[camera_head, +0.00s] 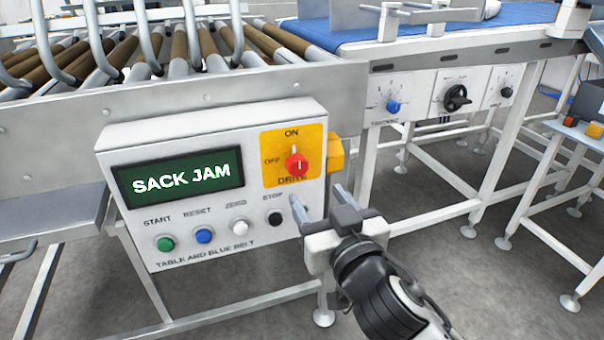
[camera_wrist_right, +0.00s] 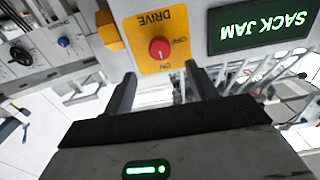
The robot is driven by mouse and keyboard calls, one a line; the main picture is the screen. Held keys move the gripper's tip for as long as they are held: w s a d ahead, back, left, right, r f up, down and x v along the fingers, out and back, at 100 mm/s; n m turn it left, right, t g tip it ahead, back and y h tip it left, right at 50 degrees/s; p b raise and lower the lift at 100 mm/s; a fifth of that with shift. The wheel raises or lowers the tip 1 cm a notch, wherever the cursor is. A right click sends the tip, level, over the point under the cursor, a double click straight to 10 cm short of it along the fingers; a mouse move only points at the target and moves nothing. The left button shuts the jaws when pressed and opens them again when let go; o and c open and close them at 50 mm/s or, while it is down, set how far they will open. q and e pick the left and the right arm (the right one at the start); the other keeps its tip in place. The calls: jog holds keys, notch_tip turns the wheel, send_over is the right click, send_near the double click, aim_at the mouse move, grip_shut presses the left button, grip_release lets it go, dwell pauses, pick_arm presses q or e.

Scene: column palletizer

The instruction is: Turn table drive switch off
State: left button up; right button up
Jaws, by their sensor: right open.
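The table drive switch is a red knob (camera_head: 297,164) on a yellow plate (camera_head: 276,147), marked ON above and OFF at the left. Its handle appears to point up toward ON. The knob also shows in the right wrist view (camera_wrist_right: 159,49), upside down, ahead of the fingers. My right gripper (camera_head: 319,202) is open and empty, below and to the right of the knob. In the right wrist view its two fingers (camera_wrist_right: 162,85) stand apart, clear of the knob. My left gripper is not in view.
The control box (camera_head: 205,262) has a SACK JAM display (camera_head: 180,178) and a row with green, blue, white and black buttons (camera_head: 275,218). A yellow block (camera_head: 336,154) juts from its right side. A roller table (camera_head: 230,95) and blue belt (camera_head: 390,33) lie behind.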

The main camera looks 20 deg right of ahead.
aim_at(300, 169)
jog(key=w, duration=0.8)
jog(key=shift+w+a, duration=0.1)
jog(key=shift+w, duration=0.25)
jog(key=c, duration=1)
